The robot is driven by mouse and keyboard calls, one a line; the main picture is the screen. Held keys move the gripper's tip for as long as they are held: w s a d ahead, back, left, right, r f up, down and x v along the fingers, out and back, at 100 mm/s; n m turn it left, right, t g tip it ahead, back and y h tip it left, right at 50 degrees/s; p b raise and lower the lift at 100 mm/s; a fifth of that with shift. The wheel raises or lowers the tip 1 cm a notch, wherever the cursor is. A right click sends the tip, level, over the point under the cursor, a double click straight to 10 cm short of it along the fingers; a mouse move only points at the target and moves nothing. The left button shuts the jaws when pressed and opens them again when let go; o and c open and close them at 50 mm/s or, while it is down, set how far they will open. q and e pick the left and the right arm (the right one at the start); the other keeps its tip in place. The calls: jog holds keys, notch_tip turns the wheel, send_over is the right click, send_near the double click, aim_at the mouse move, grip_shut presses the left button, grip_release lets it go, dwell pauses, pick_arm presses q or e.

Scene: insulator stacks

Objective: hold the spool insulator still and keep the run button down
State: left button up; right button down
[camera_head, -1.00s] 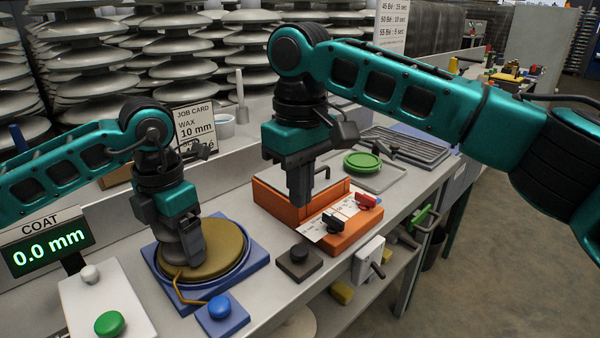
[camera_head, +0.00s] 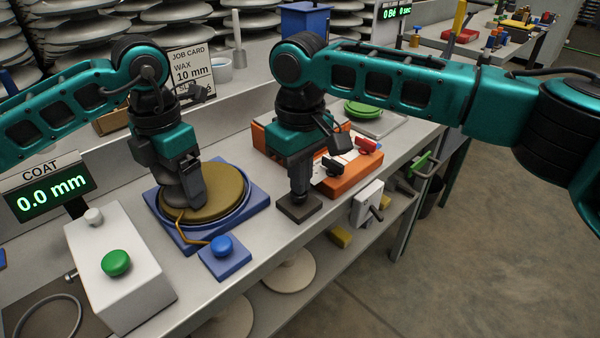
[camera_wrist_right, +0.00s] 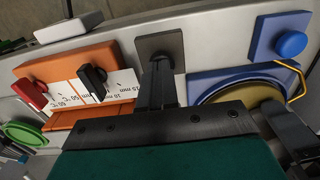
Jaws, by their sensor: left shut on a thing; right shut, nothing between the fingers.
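The spool insulator (camera_head: 173,193), a grey rounded body, stands on the gold disc (camera_head: 225,198) of a blue-framed turntable (camera_head: 255,207). My left gripper (camera_head: 190,197) is shut on it and covers much of it. My right gripper (camera_head: 300,192) is shut and empty, pointing down with its fingertips on the dark square button block (camera_head: 289,211). In the right wrist view the fingers (camera_wrist_right: 160,80) reach the same block (camera_wrist_right: 160,43). They hide its button cap, so I cannot see how far it is pressed. No run label is readable.
A blue button (camera_head: 221,245) sits in front of the turntable, and a green button (camera_head: 116,262) on a white box at left. An orange control box (camera_head: 345,185) with black and red knobs is right of my right gripper. The display (camera_head: 47,193) reads 0.0 mm.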

jog(key=shift+s+f, duration=0.1)
jog(key=shift+f, duration=0.75)
pick_arm(q)
jog(key=shift+s+r, duration=0.1)
jog(key=shift+r, duration=0.05)
pick_arm(e)
jog(key=shift+s+f, duration=0.1)
jog(key=shift+f, duration=0.35)
dwell(0.4)
notch_tip(320, 180, up, 15)
jog(key=shift+w, duration=0.2)
dwell(1.0)
pick_arm(q)
jog(key=o, duration=1.2)
